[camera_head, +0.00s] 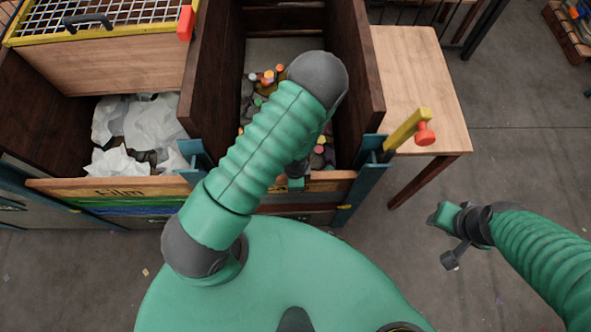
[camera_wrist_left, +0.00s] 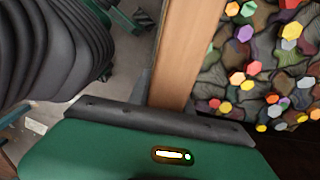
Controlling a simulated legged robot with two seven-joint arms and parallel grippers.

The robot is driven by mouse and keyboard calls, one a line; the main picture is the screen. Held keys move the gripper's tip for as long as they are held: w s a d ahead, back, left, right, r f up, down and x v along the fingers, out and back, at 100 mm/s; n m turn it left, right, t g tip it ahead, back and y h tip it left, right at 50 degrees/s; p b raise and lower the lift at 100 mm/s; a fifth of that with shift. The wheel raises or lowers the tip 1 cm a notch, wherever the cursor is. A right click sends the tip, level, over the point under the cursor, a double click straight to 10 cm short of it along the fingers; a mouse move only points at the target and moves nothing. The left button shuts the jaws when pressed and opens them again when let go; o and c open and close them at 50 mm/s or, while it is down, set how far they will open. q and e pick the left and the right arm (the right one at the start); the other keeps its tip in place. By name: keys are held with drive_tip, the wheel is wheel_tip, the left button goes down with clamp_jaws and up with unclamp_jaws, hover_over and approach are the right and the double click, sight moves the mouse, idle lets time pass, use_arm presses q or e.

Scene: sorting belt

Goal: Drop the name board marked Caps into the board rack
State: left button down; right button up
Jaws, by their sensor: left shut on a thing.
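The wooden name board (camera_head: 330,181) spans the front of the bin of caps; only the start of its lettering shows beside my arm. My left gripper (camera_head: 297,183) reaches down to this board and is mostly hidden by my left arm. In the left wrist view the gripper (camera_wrist_left: 165,100) is shut on the board's wooden edge (camera_wrist_left: 180,55), with caps to the right. My right gripper (camera_head: 450,236) hangs over the floor at the right, away from the board; its finger opening is unclear. I cannot clearly identify the board rack.
A board marked Film (camera_head: 118,189) fronts the left bin of white film (camera_head: 150,122), with coloured strips below. Dark bin walls (camera_head: 357,65) flank the caps (camera_head: 262,78).

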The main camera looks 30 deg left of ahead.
idle(0.7)
use_arm(q)
drive_tip(key=c, duration=1.9)
unclamp_jaws()
clamp_jaws()
wheel_tip(320, 180, up, 34)
drive_tip(key=p, duration=3.1)
